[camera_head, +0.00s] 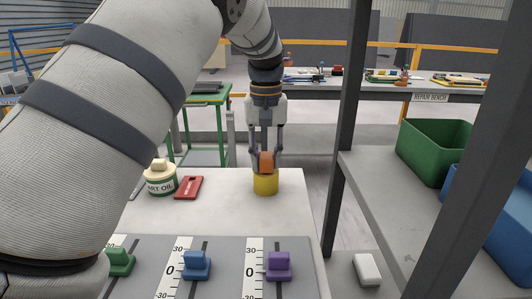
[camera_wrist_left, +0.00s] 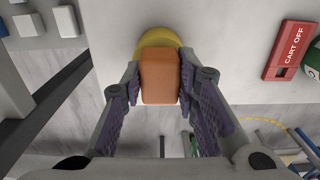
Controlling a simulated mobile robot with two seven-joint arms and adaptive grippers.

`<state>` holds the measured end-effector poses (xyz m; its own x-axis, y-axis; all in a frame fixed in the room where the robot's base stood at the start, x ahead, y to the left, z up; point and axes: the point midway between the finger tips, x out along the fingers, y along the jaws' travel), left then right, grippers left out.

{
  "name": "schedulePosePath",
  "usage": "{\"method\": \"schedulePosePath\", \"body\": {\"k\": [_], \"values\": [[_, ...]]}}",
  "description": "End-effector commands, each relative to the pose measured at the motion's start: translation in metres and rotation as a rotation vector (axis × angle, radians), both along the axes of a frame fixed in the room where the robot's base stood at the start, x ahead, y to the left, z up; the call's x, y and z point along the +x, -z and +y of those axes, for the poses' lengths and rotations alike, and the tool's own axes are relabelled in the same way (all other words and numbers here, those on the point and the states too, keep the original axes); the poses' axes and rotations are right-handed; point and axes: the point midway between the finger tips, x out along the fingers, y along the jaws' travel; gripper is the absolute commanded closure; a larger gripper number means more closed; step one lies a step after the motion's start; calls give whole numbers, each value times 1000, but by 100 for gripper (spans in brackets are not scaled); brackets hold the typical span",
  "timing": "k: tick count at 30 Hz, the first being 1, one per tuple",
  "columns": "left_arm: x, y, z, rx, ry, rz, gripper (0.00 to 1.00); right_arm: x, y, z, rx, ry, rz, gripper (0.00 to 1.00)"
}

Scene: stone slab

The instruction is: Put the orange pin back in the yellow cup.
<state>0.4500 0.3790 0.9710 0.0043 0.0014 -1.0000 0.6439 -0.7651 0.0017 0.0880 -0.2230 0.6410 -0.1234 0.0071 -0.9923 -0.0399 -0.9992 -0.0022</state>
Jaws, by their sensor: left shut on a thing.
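The orange pin (camera_head: 266,158) is between the fingers of my left gripper (camera_head: 265,160), which is shut on it. In the left wrist view the orange pin (camera_wrist_left: 160,76) fills the gap between the two purple-padded fingers of the left gripper (camera_wrist_left: 161,85). The yellow cup (camera_head: 265,184) stands on the pale stone slab (camera_head: 225,215), directly below the pin in the head view. In the wrist view the yellow cup (camera_wrist_left: 160,40) shows behind the pin, mostly hidden by it. I cannot tell whether the pin's lower end is inside the cup. My right gripper is not in view.
Green (camera_head: 121,262), blue (camera_head: 196,265) and purple (camera_head: 278,266) sliders sit on a scaled panel in front. A dark post (camera_head: 345,130) and shelf stand right.

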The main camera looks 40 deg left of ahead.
Motion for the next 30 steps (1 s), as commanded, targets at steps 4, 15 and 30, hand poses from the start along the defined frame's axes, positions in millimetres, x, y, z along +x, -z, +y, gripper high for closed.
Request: {"method": "schedulePosePath", "body": {"k": [4, 15, 30], "values": [[0, -1, 0, 0, 0, -1, 63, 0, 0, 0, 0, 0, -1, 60], [0, -2, 0, 0, 0, 0, 49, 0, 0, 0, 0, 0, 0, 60], [0, -109, 0, 0, 0, -4, 49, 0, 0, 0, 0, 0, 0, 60]]}}
